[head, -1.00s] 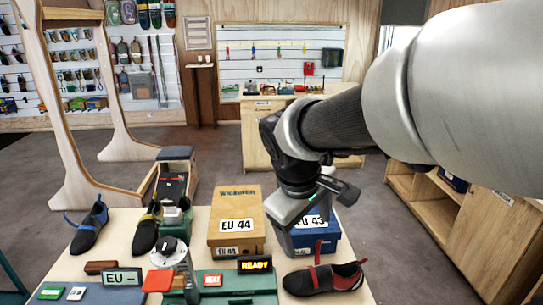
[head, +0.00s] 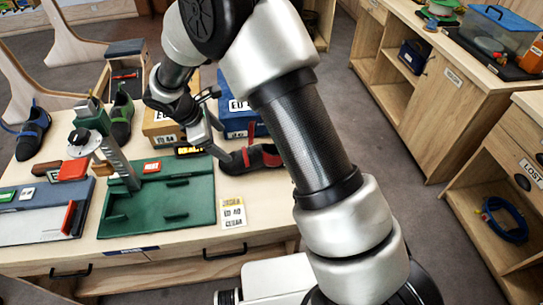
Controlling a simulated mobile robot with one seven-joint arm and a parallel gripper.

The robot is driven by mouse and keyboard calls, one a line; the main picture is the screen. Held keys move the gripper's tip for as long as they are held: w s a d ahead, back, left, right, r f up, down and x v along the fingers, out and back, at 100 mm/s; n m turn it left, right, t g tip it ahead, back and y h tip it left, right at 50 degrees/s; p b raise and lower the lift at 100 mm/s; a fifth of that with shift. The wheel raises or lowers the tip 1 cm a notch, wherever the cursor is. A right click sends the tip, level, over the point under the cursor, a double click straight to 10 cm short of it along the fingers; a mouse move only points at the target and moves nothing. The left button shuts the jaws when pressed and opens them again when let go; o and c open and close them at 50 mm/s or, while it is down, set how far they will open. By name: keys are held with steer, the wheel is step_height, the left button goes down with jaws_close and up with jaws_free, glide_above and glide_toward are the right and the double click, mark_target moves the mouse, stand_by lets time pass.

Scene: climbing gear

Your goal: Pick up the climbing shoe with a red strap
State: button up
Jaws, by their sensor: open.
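The climbing shoe with a red strap (head: 252,159) is black and lies on the right end of the wooden table, in front of the blue box. The lower right of it is close to my arm in the picture. My gripper (head: 224,143) is open, with its fingers pointing down toward the shoe's left end. One fingertip appears close to the shoe. I cannot tell whether it touches. Nothing is seen between the fingers.
A blue box (head: 236,113) and an orange EU 44 box (head: 158,122) stand behind the gripper. A green tray (head: 160,205) lies in front. A dark shoe (head: 122,117) and a blue-trimmed shoe (head: 33,133) stand left. Wooden cabinets (head: 440,120) are at right.

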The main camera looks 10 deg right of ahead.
mark_target(242, 157)
steer(key=p+x, duration=0.1)
steer(key=x, duration=1.1)
steer(key=shift+p+x, duration=0.35)
steer(key=shift+x, duration=1.95)
steer(key=shift+w, duration=0.15)
steer(key=c, duration=1)
steer(key=shift+c, duration=0.5)
steer(key=shift+r, duration=0.1)
